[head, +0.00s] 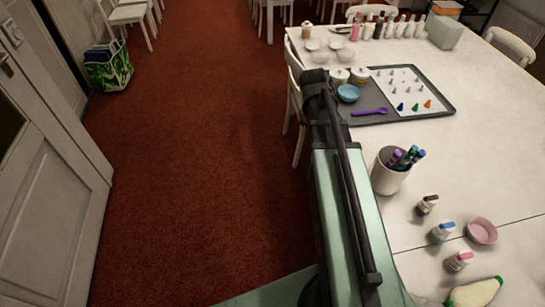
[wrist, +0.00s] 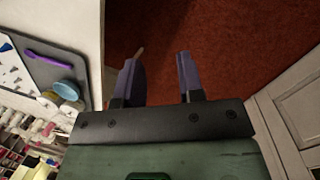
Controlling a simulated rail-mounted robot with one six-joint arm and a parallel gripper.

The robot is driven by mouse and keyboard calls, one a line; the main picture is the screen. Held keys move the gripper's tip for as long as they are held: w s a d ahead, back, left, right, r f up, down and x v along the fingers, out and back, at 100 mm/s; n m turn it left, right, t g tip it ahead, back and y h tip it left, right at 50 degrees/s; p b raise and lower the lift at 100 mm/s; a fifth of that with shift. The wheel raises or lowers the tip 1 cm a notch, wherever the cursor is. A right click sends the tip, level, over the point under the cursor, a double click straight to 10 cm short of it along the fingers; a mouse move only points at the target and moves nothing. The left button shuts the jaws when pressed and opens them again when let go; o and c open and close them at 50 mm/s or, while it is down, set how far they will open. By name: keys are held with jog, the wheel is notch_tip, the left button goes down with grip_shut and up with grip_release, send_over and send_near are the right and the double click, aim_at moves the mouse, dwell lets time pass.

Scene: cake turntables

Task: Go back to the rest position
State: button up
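My gripper (wrist: 157,80) shows in the wrist view with its two purple fingers apart and nothing between them. Red carpet lies beyond the fingertips. In the head view my green arm reaches forward along the left edge of the white table (head: 470,160), and the fingers cannot be made out there. The gripper appears to be over the floor beside the table, clear of the things on it.
A grey tray (head: 440,101) holds a white sheet with small cones, a purple spoon (head: 369,112) and a blue bowl (head: 348,93). A cup of markers (head: 388,174), small bottles and a pink bowl (head: 482,231) stand nearer. A chair (head: 294,110) is beside my arm.

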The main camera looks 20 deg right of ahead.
jog(key=s+a+m+y, duration=0.1)
jog(key=s+a, duration=0.2)
jog(key=a, duration=0.7)
jog(key=s+a+m+t, duration=0.1)
jog(key=s+a+m, duration=0.1)
jog(key=a, duration=0.8)
jog(key=shift+s+a+f+y, duration=0.2)
jog(key=shift+s+y, duration=0.2)
jog(key=shift+s, duration=0.15)
